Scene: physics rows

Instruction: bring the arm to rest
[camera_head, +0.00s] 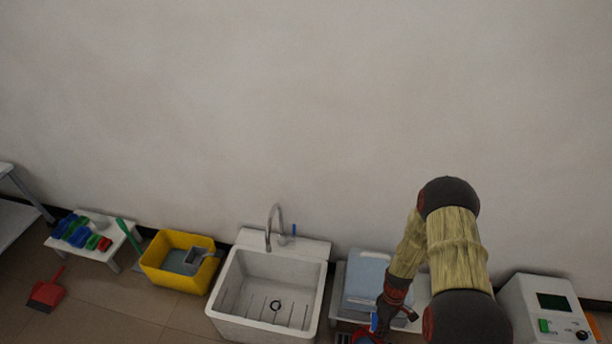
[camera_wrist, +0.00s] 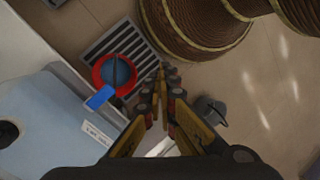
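My gripper (camera_head: 398,311) hangs low at the right of the head view, at the front edge of a white table with a light blue box. In the wrist view its two fingers (camera_wrist: 166,74) run close together to the tips, with nothing seen between them. My arm bends down to it from the right and hides part of the table. A red ring with a blue-grey disc (camera_wrist: 117,73) and a blue tab (camera_wrist: 100,97) lies beside the fingertips, apart from them in the picture.
The light blue box (camera_head: 367,279) is close to my gripper. A white sink (camera_head: 226,289) stands left of it, then a yellow bin (camera_head: 164,276) and a small table (camera_head: 101,254). A white device (camera_head: 540,306) stands right. A floor grate (camera_wrist: 101,45) lies below. The wall above is bare.

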